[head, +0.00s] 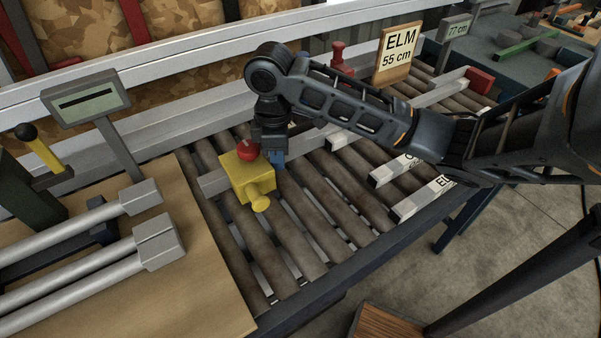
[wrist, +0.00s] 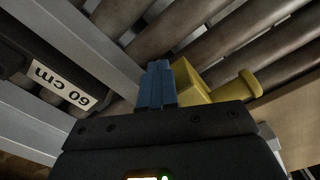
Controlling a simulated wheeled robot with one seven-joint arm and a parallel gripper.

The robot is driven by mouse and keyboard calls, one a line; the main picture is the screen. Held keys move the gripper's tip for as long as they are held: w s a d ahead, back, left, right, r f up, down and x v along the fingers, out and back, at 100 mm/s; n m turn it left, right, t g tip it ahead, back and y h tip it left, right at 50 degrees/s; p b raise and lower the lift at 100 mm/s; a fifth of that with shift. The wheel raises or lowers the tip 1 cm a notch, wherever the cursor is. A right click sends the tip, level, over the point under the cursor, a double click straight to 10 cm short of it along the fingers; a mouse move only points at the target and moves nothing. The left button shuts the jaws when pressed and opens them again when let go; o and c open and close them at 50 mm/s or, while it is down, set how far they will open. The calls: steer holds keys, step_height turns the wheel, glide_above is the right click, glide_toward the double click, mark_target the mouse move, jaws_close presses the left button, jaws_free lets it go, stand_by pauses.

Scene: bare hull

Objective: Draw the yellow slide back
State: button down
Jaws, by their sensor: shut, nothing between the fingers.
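The yellow slide (head: 246,177) is a block with a red knob (head: 247,149) on top and a round yellow peg (head: 261,204) at its front. It sits on a grey rail (head: 214,183) across the roller bed. My gripper (head: 277,158) points down right beside the slide's right side, its blue fingers together with nothing between them. In the wrist view the blue fingertips (wrist: 156,84) are against or very near the yellow slide (wrist: 198,84); I cannot tell if they touch. My arm hides part of the rail to the right.
A grey display (head: 88,98) stands on a post at the left, above a wooden bench (head: 205,270) holding metal bars. An "ELM 55 cm" sign (head: 399,50) and a red stop (head: 338,57) stand behind my arm. Bare rollers (head: 300,225) lie in front of the slide.

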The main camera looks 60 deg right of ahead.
steer(key=shift+r, duration=0.1)
step_height(320, 180, up, 8)
steer(key=s+d+p, duration=0.1)
steer(key=p, duration=0.3)
steer(key=shift+d, duration=0.35)
stand_by(0.8)
stand_by(0.4)
